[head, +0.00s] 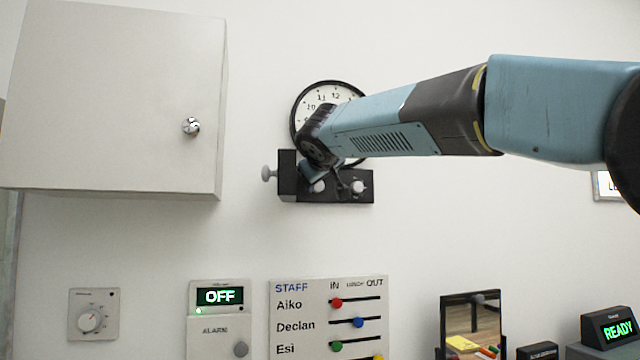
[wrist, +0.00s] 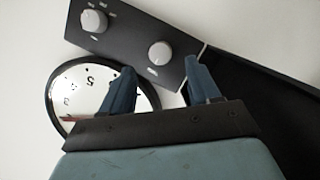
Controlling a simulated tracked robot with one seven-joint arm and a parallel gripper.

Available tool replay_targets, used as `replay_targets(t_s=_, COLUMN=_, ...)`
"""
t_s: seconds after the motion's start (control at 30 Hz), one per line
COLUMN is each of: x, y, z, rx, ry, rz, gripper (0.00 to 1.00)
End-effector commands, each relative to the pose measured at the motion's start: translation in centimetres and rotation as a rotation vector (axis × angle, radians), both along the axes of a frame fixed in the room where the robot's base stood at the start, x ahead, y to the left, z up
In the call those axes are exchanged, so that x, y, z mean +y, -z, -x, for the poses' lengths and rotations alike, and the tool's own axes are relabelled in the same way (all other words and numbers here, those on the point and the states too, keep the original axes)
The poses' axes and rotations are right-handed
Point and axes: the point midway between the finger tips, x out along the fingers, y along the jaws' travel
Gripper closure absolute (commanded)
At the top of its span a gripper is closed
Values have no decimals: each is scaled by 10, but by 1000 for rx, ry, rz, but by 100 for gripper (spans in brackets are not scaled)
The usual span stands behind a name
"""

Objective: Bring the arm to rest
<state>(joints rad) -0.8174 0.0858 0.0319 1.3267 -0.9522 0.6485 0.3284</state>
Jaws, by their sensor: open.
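My arm reaches in from the right in the head view, blue and black, and ends in front of the wall. My gripper (head: 333,181) is beside a black wall box with pale knobs (head: 288,176), partly hidden by my wrist. In the wrist view my gripper (wrist: 160,70) has its two blue fingers apart with nothing between them. The black box (wrist: 130,32) lies beyond the fingertips there, and one of its knobs (wrist: 160,54) shows in the gap. I cannot tell whether a finger touches the box.
A round clock (head: 306,100) hangs behind my forearm. A closed white cabinet (head: 110,95) is at the upper left. Below are a dial (head: 92,318), an alarm panel reading OFF (head: 220,320), a staff board (head: 300,345), a framed mirror or picture (head: 468,320) and a READY display (head: 612,328).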

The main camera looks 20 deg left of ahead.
Motion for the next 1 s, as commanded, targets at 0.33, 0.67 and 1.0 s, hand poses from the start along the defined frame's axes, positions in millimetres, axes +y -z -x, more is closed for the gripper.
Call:
replay_targets(t_s=0.33, x=-5, y=-3, z=14, rx=0, ry=0, rz=1, gripper=39)
replay_targets(t_s=0.67, x=-5, y=-3, z=14, rx=1, ry=1, rz=0, gripper=39)
replay_targets(t_s=1.0, x=-91, y=28, z=11, rx=105, ry=101, rz=1, gripper=39)
